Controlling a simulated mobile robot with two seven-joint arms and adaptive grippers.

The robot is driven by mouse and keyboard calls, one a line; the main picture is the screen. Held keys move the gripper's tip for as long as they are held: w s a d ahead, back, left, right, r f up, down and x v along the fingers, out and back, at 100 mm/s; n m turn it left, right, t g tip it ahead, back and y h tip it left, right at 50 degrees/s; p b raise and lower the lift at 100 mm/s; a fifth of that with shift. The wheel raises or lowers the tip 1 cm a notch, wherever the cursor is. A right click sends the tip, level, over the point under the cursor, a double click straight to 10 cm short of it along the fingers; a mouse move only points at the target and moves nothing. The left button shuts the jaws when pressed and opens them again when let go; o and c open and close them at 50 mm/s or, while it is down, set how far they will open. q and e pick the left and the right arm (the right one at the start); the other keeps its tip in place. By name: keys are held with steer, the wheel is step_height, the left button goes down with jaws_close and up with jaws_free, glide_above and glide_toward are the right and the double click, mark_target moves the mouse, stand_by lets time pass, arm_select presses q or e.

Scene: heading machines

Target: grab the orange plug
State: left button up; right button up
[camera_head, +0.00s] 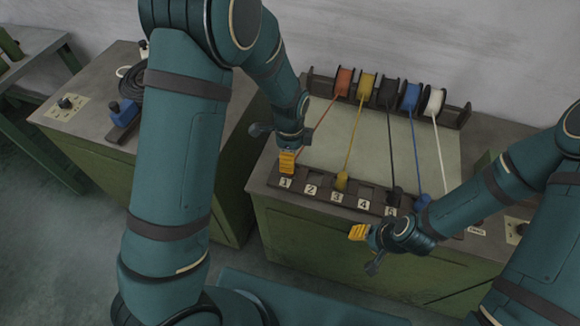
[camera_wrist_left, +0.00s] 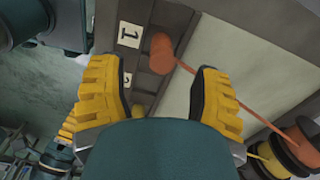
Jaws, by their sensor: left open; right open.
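The orange plug (camera_wrist_left: 162,54) stands at the slot labelled 1 on the dark numbered strip (camera_head: 312,178). Its orange cord (camera_head: 320,121) runs back to the orange spool (camera_head: 343,82). My left gripper (camera_head: 287,161) is open and points down over slot 1, hiding the plug in the head view. In the left wrist view, the plug shows between the two spread yellow fingers (camera_wrist_left: 155,66), with a gap on both sides. I cannot tell how far above it the fingertips are. My right gripper (camera_head: 358,232) is open and empty, in front of the bench's front edge.
Yellow (camera_head: 341,181), black (camera_head: 394,197) and blue (camera_head: 422,203) plugs stand along the same strip. Yellow (camera_head: 366,86), black (camera_head: 389,92), blue (camera_head: 411,97) and white (camera_head: 433,102) spools sit on a rack behind. My right arm covers the strip's right end.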

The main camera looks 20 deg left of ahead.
arm_select(q)
step_height(320, 180, down, 5)
steer(key=shift+w+f, duration=0.1)
stand_by(0.3)
jaws_close()
